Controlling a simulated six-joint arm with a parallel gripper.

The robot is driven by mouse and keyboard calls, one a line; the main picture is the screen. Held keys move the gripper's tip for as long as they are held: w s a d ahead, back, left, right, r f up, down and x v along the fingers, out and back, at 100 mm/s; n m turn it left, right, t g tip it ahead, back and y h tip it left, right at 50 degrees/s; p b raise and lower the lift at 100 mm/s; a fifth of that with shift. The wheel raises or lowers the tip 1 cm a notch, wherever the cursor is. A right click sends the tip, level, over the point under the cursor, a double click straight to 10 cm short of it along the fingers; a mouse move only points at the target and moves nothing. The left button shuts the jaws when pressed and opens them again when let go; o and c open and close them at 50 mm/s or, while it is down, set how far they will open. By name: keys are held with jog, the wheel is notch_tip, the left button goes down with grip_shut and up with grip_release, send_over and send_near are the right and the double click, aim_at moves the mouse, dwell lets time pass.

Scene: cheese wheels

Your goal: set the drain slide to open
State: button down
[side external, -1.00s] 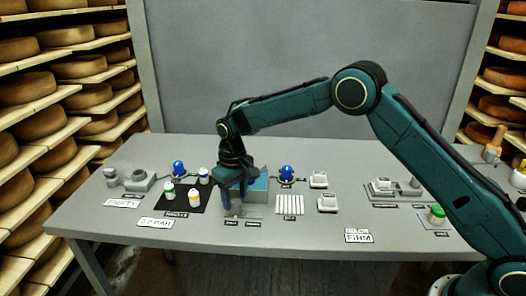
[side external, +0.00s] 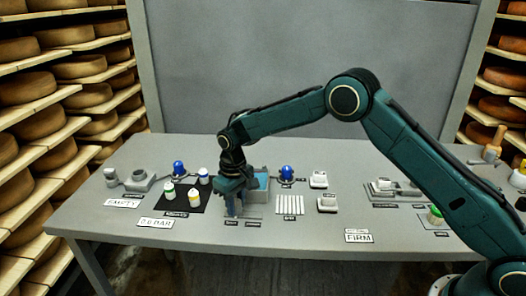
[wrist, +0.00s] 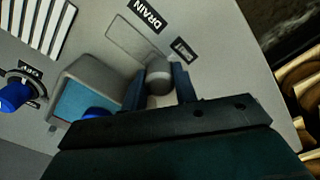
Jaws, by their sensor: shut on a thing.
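The drain slide's grey rounded knob (wrist: 158,76) sits between my fingers in the wrist view. My gripper (wrist: 160,88) is shut on it, with one dark finger on each side. A flat outlined track (wrist: 130,42) runs away from the knob beside the DRAIN label (wrist: 146,16). A smaller label (wrist: 184,50), too blurred to read surely, lies on the knob's other side. In the side view my gripper (side external: 232,208) is low at the bench's front, in front of the basin, and the knob is hidden there.
A grey basin with blue liquid (side external: 261,182) stands right behind my gripper. A black mat (side external: 180,206) with small bottles lies to the left. A white slatted panel (side external: 290,204) and a blue knob (side external: 286,172) are to the right. The front bench strip is mostly clear.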

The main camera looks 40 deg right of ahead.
aim_at(252, 214)
jog(key=shift+s+d, duration=1.55)
jog(key=shift+d, duration=0.05)
jog(key=c, duration=1.1)
grip_release()
jog(key=shift+r, duration=0.15)
jog(key=shift+r, duration=0.25)
notch_tip(252, 214, up, 13)
jog(key=shift+r, duration=0.15)
